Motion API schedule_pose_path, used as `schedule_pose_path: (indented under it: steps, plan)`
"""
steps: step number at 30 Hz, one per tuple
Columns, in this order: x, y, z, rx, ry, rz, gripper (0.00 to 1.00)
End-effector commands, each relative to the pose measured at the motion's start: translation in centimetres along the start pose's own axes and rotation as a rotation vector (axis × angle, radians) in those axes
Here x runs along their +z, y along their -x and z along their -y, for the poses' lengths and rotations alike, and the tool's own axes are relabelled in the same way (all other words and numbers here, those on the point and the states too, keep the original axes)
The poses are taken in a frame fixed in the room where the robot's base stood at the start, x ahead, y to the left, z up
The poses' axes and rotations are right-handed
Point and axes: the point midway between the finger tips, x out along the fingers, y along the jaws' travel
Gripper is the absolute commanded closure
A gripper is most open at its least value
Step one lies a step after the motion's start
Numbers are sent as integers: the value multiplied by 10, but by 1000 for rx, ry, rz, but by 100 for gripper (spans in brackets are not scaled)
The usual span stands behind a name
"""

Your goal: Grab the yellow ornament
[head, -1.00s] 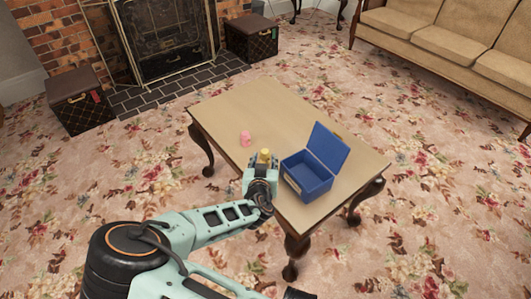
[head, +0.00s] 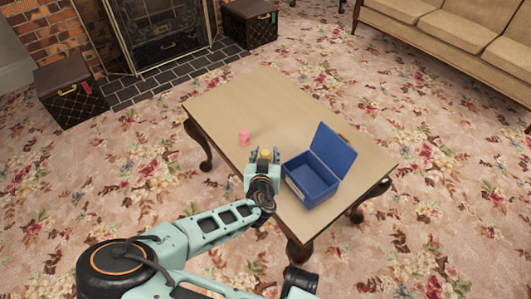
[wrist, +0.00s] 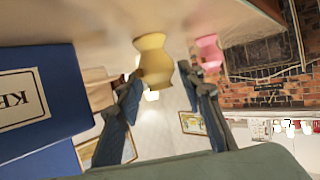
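The yellow ornament (head: 265,153) stands on the wooden table (head: 285,100), mostly hidden behind my gripper in the head view. In the wrist view, which looks upside down, the yellow ornament (wrist: 153,60) is a small vase-like shape just beyond and between my fingertips. My gripper (head: 264,158) is low over the table's near side. It is open, with one finger on each side of the ornament in the wrist view (wrist: 160,75). A gap shows on both sides, and I cannot see any contact.
An open blue box (head: 312,178) with its lid up stands just right of my gripper; its labelled side (wrist: 25,100) fills the wrist view's left. A pink ornament (head: 244,137) stands behind and left of the yellow one. The table's far half is bare.

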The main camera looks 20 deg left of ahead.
Motion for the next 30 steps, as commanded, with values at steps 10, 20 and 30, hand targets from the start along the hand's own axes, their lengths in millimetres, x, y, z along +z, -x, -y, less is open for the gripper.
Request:
schedule_pose_path:
  steps: [10, 20, 30]
  plan:
    - [0, 0, 0, 0, 0, 0, 72]
    - [0, 0, 0, 0, 0, 0, 99]
    - [-4, -1, 1, 0, -2, 0, 99]
